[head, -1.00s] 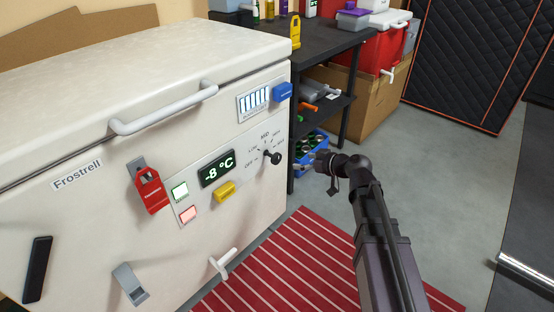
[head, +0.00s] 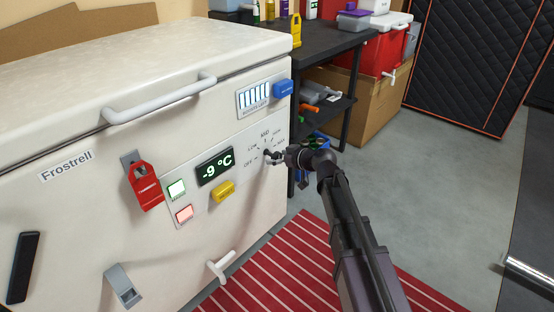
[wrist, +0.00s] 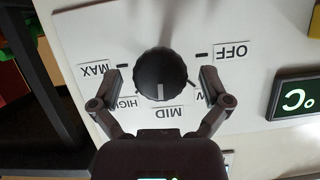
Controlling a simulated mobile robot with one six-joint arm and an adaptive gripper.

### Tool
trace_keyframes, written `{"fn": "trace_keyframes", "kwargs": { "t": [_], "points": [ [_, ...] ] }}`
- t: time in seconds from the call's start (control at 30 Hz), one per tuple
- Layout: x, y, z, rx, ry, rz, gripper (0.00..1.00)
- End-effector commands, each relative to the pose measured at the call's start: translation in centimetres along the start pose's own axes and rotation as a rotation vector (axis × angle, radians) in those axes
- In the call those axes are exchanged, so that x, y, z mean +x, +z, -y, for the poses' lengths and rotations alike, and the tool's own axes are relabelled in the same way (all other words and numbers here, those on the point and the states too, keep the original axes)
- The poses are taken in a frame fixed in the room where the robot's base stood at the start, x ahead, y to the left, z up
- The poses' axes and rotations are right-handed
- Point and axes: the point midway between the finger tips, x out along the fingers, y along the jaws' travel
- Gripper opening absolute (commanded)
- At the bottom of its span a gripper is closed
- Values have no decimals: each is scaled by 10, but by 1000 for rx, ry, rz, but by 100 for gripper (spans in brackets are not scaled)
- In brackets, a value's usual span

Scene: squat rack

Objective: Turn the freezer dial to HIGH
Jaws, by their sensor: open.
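The freezer dial (wrist: 162,72) is a round black knob with a white pointer line. In the wrist view the pointer faces down toward the MID label (wrist: 175,112). The HIGH label (wrist: 122,102) is partly covered by a finger. MAX (wrist: 95,69) is at the left, OFF (wrist: 232,51) at the right, and LOW is mostly hidden. My gripper (wrist: 160,76) is open, with one finger on each side of the dial and a visible gap to it. In the head view my gripper (head: 277,158) is at the freezer panel and hides much of the dial.
The white freezer (head: 80,230) also carries a display (head: 214,167) reading -9 °C, a yellow part (head: 223,191), a red latch (head: 146,187) and a blue part (head: 283,89). A dark shelf table (head: 325,45) stands right behind.

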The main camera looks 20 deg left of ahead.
Motion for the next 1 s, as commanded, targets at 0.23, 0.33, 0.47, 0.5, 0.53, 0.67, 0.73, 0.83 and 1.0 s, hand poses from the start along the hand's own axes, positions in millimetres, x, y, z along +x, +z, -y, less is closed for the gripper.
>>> {"fn": "trace_keyframes", "kwargs": {
  "t": [0.23,0.33,0.47,0.5,0.53,0.67,0.73,0.83,1.0],
  "points": [
    [1,0,0,0,0,0,97],
    [1,0,0,0,0,0,85],
    [1,0,0,0,0,0,46],
    [1,0,0,0,0,0,34],
    [1,0,0,0,0,0,26],
    [1,0,0,0,-1,0,15],
    [1,0,0,1,-1,0,15],
    [1,0,0,7,-4,0,15],
    [2,0,0,43,-20,0,15]
  ]
}}
